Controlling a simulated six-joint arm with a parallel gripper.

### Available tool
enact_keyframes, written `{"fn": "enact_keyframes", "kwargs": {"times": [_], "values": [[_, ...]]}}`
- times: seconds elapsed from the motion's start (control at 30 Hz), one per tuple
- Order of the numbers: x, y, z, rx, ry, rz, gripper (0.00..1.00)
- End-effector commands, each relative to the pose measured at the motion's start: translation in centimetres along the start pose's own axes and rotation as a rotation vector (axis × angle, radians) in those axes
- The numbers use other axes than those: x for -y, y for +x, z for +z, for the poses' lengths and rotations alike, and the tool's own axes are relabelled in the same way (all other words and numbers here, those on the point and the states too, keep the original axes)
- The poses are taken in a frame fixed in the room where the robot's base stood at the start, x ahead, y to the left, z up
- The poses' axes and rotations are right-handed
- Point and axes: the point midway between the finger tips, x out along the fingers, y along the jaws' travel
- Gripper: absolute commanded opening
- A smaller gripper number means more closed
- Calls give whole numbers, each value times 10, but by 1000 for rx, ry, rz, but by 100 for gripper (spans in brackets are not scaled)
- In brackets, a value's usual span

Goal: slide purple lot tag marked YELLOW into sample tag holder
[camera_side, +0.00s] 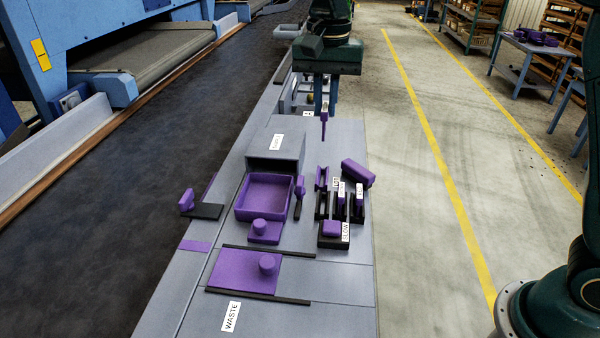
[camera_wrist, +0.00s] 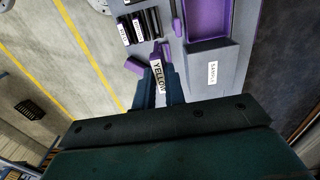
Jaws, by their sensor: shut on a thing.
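My gripper (camera_side: 325,108) is shut on the purple lot tag (camera_side: 323,124), which hangs below the fingers, above the grey bench. In the wrist view the tag's white label (camera_wrist: 158,76) reads YELLOW, between my fingertips. A small purple slotted piece (camera_side: 321,178), perhaps the sample tag holder, stands on the bench in front of the tag and apart from it. A grey box (camera_side: 288,164) with a SAMPLE label stands left of that piece; it also shows in the wrist view (camera_wrist: 205,82). I cannot tell for certain which part is the tag holder.
A black rack (camera_side: 334,241) holds labelled purple tags. A purple block (camera_side: 358,173) lies beside it. A purple tray (camera_side: 240,214) stands in front of the box. A purple knobbed plate (camera_side: 245,272) lies nearer. A dark conveyor (camera_side: 120,220) runs along the left.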

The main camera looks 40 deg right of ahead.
Motion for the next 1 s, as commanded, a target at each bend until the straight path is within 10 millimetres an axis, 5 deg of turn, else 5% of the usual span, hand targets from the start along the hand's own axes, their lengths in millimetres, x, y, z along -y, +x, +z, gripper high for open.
{"fn": "enact_keyframes", "kwargs": {"times": [0.4,1.0], "values": [[2,78,-57,2,1,3,0],[2,98,-63,1,-1,1,0]]}}
